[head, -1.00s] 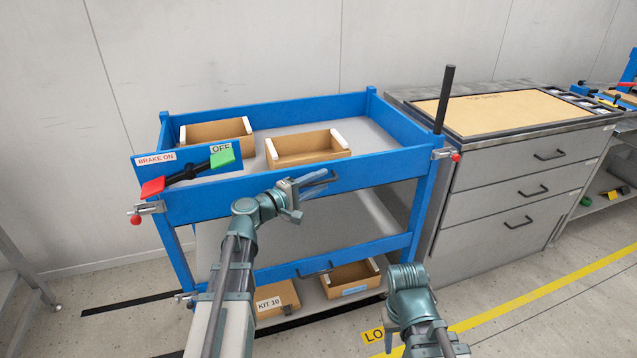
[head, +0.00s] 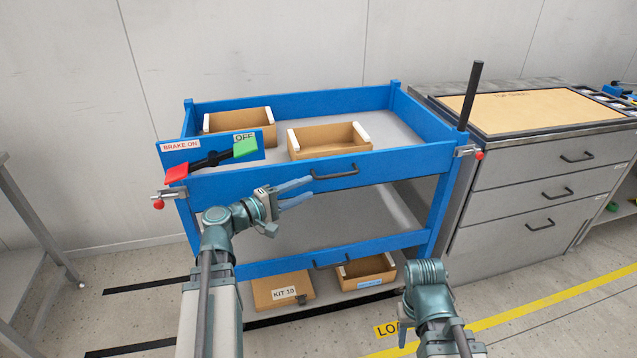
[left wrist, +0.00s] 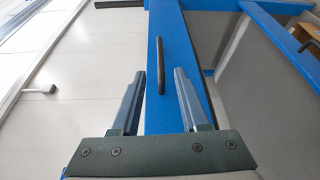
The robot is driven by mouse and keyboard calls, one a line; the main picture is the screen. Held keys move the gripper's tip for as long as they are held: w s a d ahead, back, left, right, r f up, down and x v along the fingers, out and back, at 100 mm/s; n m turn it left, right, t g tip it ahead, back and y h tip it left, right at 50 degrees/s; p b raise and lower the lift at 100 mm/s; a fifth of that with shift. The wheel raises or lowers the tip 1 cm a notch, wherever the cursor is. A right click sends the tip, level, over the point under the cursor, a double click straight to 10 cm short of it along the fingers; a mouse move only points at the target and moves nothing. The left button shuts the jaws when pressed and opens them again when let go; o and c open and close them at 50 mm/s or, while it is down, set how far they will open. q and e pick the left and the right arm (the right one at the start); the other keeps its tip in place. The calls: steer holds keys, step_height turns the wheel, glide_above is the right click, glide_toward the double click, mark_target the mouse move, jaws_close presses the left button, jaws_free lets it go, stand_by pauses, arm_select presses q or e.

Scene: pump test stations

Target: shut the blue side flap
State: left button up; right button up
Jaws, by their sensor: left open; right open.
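The blue side flap (head: 395,164) is the long panel on the near side of the cart's upper deck, and it looks upright. Its black handle (head: 336,173) is near the middle. My left gripper (head: 302,192) is open and empty, just left of and below the handle in the head view. In the left wrist view the handle (left wrist: 161,65) lies ahead, between the lines of the open fingers (left wrist: 158,80), with no visible contact. Red-knobbed latches sit at the left end (head: 172,195) and right end (head: 466,152); whether they are engaged is unclear. My right gripper is not visible; only its arm shows.
Cardboard bins (head: 330,148) stand on the upper deck. A KIT 10 box (head: 283,294) is below. A grey drawer cabinet (head: 560,180) stands right.

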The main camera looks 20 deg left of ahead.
arm_select(q)
steer(key=shift+v, duration=0.95)
steer(key=shift+d, duration=0.1)
steer(key=s+d+f+m+g+p, duration=0.1)
steer(key=s+d+m+g+p, duration=0.2)
steer(key=d, duration=0.4)
steer(key=s+d+f+m+g+y+p, duration=0.1)
steer(key=s+d+m+g+p, duration=0.15)
steer(key=d+g+p, duration=0.3)
steer(key=s+d+f+m+g+p, duration=0.1)
steer(key=d+m+g+p, duration=0.25)
steer(key=d, duration=0.45)
steer(key=s+d+r+m+g+y+p, duration=0.1)
steer(key=s+r+m+g+y+p, duration=0.2)
steer(key=s+m+y+p, duration=0.4)
steer(key=s+y+p, duration=0.2)
steer(key=y, duration=0.1)
steer(key=shift+s+d, duration=0.25)
steer(key=shift+d, duration=0.15)
steer(key=shift+a, duration=0.15)
